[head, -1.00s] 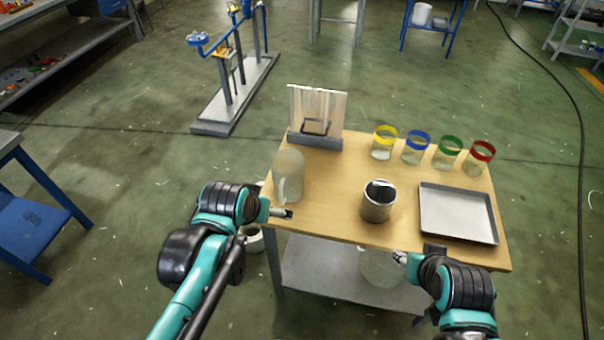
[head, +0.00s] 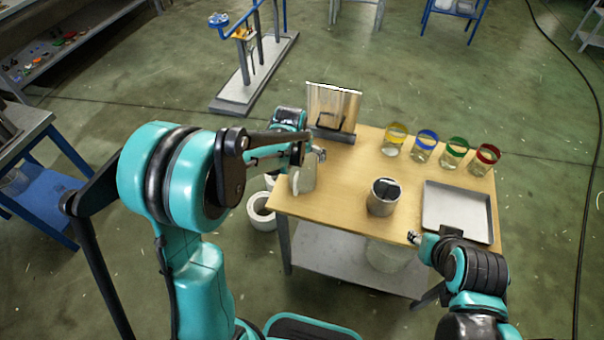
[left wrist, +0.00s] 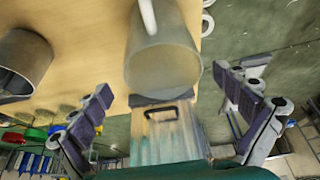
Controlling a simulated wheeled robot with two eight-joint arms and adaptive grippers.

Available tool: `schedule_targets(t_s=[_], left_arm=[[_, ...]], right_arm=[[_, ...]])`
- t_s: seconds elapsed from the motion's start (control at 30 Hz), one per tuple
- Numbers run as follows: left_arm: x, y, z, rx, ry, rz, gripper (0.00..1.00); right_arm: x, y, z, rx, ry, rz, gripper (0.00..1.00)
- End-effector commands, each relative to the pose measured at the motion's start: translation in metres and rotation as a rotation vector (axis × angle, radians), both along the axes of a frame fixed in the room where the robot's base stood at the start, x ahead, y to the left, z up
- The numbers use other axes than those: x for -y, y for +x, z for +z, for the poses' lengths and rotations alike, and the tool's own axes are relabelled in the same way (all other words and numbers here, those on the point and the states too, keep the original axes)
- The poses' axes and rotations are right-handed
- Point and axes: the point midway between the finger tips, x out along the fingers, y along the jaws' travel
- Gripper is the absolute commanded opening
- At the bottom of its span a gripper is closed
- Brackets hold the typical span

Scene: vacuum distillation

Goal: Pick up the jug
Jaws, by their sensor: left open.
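The jug (head: 304,181) is a pale, translucent vessel at the left edge of the wooden table, partly hidden by my left arm in the head view. In the left wrist view the jug (left wrist: 163,65) fills the upper middle, with its pale handle at the top. My left gripper (head: 318,154) is over the jug's upper part in the head view. In the left wrist view the left gripper (left wrist: 165,85) is open, its fingers spread to either side of the jug, with visible gaps. My right gripper (head: 413,237) is at the table's front edge, too small to read.
A metal can (head: 382,197) stands mid-table, right of the jug. A grey tray (head: 457,212) lies at right. Several jars with coloured bands, one blue (head: 425,146), line the back. An upright panel on a grey base (head: 333,108) stands behind the jug.

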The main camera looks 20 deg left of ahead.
Motion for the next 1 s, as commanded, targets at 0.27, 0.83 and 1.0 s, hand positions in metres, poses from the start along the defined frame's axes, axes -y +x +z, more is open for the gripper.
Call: schedule_targets(t_s=[0.27,0.83,1.0], left_arm=[[-0.002,0.013,-0.037,0.001,0.000,0.000,1.00],[-0.002,0.013,-0.037,0.001,0.000,0.000,0.28],[-0.002,0.013,-0.037,0.001,0.000,0.000,0.28]], right_arm=[[0.000,0.000,-0.014,0.000,0.000,0.000,0.40],[0.000,0.000,-0.014,0.000,0.000,0.000,0.40],[0.000,0.000,-0.014,0.000,0.000,0.000,0.40]])
